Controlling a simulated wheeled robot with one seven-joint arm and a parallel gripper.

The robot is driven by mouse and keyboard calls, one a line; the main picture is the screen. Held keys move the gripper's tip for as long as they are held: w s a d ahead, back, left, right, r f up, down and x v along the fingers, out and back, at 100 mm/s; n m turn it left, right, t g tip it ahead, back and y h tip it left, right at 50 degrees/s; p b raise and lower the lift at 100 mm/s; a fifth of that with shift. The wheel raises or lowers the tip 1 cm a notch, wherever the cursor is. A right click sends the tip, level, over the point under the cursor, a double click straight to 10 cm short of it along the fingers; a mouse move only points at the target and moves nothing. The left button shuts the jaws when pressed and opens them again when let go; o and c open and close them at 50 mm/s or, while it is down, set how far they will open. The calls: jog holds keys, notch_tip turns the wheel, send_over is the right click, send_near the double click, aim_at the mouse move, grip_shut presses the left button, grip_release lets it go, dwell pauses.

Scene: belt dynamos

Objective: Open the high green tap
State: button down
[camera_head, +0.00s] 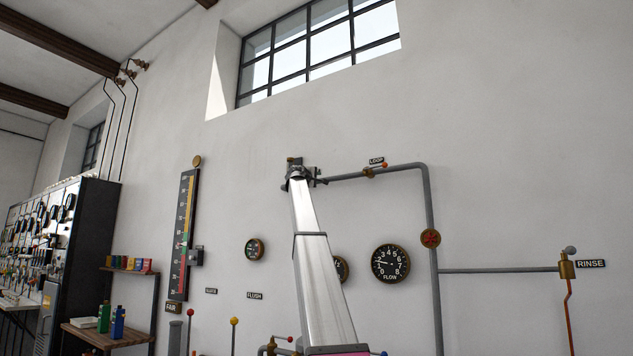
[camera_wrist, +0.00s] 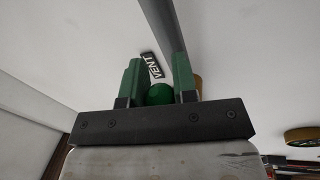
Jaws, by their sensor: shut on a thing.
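The green tap's round knob (camera_wrist: 160,94) shows in the wrist view between the two green fingers of my gripper (camera_wrist: 158,78). The gripper is shut on the knob. A black VENT label (camera_wrist: 151,66) is on the white wall just beyond it. A bit of brass (camera_wrist: 198,84) shows behind the right finger. In the head view my arm reaches up the wall to the left end of the upper grey pipe, where my gripper (camera_head: 298,174) is small and dark. The green knob cannot be made out there, and my arm hides part of the fitting.
The grey pipe (camera_head: 432,210) runs right and then down, with a LOOP tap (camera_head: 370,172) and a red handwheel (camera_head: 430,238). A FLOW dial (camera_head: 390,263) sits right of my arm. A tall scale (camera_head: 183,235) stands left.

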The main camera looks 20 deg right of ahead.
dwell(0.4)
jog(key=c, duration=0.9)
grip_release()
jog(key=shift+s+a, duration=0.1)
jog(key=v, duration=1)
jog(key=shift+s+a, duration=0.2)
